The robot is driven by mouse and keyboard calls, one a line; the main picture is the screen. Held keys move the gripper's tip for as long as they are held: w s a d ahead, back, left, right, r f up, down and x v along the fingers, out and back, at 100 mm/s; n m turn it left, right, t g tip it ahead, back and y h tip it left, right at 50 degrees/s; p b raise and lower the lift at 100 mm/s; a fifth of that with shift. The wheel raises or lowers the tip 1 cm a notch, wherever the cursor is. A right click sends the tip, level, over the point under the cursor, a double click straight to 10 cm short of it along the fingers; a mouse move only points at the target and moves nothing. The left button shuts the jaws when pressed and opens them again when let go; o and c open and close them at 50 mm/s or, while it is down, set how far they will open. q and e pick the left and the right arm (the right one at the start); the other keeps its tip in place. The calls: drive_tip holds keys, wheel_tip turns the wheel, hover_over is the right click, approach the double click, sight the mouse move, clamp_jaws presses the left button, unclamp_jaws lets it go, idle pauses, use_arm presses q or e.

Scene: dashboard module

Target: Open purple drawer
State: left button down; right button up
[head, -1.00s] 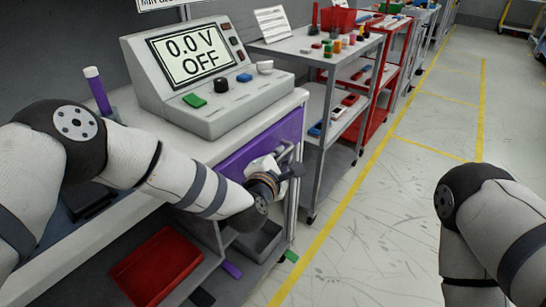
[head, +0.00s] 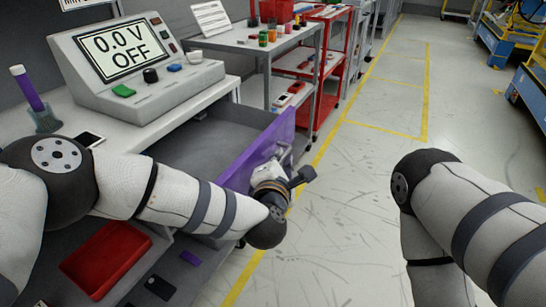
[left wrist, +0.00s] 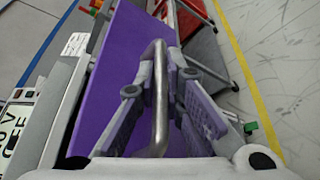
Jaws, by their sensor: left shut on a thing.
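The purple drawer (head: 262,148) stands pulled out from under the white workbench, and its empty-looking grey inside (head: 205,145) shows in the head view. In the left wrist view its purple front (left wrist: 122,75) carries a metal bar handle (left wrist: 160,100). My left gripper (left wrist: 160,82) has a finger on each side of this bar and is shut on it. In the head view my left gripper (head: 280,165) is at the drawer's front, with its fingers partly hidden. My right arm comes in at the right, but its gripper is out of view.
A grey device (head: 140,65) reading "0.0 V OFF" stands on the bench. A red tray (head: 105,262) lies on the lower shelf. A grey cart (head: 255,45) with small items is behind the drawer. The floor (head: 340,200) to the right is clear.

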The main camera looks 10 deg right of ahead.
use_arm(q)
drive_tip(key=shift+s+d, duration=0.15)
drive_tip(key=shift+d, duration=0.05)
drive_tip(key=c, duration=2)
unclamp_jaws()
drive_tip(key=shift+o, duration=0.2)
drive_tip(key=shift+s, duration=0.1)
drive_tip(key=v, duration=1.2)
drive_tip(key=shift+a, duration=0.1)
